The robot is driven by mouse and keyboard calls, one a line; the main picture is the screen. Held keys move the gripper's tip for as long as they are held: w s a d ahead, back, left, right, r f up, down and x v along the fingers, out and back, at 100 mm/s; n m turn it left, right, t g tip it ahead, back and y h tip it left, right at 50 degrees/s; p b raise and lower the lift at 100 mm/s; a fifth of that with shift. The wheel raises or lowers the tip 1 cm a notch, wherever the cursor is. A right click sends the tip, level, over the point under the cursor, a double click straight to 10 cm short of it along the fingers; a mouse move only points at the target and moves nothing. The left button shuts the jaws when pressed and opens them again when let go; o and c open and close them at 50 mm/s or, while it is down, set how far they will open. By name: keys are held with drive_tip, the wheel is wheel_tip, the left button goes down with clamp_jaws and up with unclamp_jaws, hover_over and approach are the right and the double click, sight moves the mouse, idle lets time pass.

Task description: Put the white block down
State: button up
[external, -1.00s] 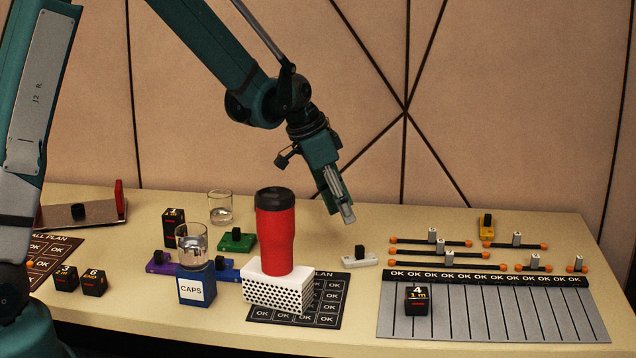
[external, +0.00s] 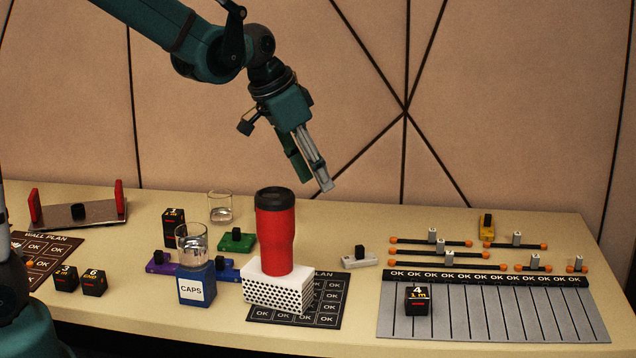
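A small white block (external: 360,261) with a black knob lies flat on the table, right of the red tumbler (external: 275,238). A larger white perforated block (external: 277,293) sits under the tumbler, partly on a dark OK sheet. Which one the task means by white block I cannot tell. My gripper (external: 314,183) hangs in the air above and left of the small white block, apart from it, pointing down and to the right. Nothing shows in it. Its fingers are seen at an angle, so I cannot tell the gap between them.
A water glass stands on the blue CAPS box (external: 197,285), left of the tumbler. A green block (external: 236,241), purple block (external: 162,265) and yellow block (external: 486,232) lie around. Orange-ended rods (external: 430,241) and a lined grey panel (external: 490,318) with a black cube (external: 417,300) fill the right.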

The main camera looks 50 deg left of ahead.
drive_tip(key=s+d+r+n+t, duration=0.1)
drive_tip(key=s+d+r, duration=0.1)
drive_tip(key=s, duration=1.1)
drive_tip(key=s+d+r+n+t+y, duration=0.1)
drive_tip(key=s+d+r, duration=0.2)
drive_tip(key=s, duration=1.1)
drive_tip(key=shift+d+n, duration=0.4)
drive_tip(key=shift+d, duration=0.65)
drive_tip(key=shift+s, duration=0.1)
